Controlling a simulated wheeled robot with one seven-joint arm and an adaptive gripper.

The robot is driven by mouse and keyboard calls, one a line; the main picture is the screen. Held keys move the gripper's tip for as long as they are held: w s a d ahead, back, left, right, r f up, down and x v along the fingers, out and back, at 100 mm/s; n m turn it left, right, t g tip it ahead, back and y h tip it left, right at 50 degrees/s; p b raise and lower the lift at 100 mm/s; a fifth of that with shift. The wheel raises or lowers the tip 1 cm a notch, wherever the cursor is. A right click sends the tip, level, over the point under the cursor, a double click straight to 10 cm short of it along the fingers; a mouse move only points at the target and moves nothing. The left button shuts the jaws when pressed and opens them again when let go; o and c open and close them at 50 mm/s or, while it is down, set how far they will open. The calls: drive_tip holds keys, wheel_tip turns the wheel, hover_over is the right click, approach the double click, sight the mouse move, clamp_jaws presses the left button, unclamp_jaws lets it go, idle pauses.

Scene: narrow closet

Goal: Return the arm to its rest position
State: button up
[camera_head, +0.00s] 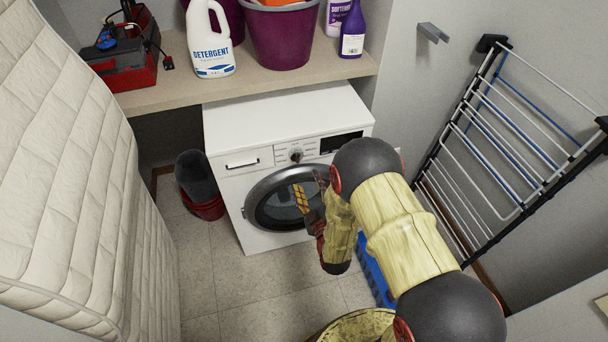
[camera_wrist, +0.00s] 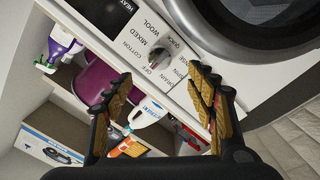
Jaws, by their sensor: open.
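My arm (camera_head: 400,225) reaches out from the lower right over the floor, bent at the elbow, with its forearm in front of the washing machine (camera_head: 225,135). My gripper (camera_head: 312,192) is in front of the round washer door (camera_head: 268,205), which looks closed. In the wrist view, my gripper (camera_wrist: 163,85) has its fingers spread apart with nothing between them. The washer's dial (camera_wrist: 160,57) and program panel lie beyond the fingertips. The dial also shows in the head view (camera_head: 296,156). Part of the door is hidden behind my gripper and forearm.
A padded mattress (camera_head: 60,170) stands along the left. A drying rack (camera_head: 510,140) leans at the right wall. A shelf (camera_head: 170,97) above the washer holds a detergent bottle (camera_head: 210,45), a purple basket (camera_head: 282,40) and a red toolbox (camera_head: 125,65). A blue crate (camera_head: 372,268) is partly hidden by my arm.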

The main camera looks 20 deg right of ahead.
drive_tip(key=shift+s, duration=0.5)
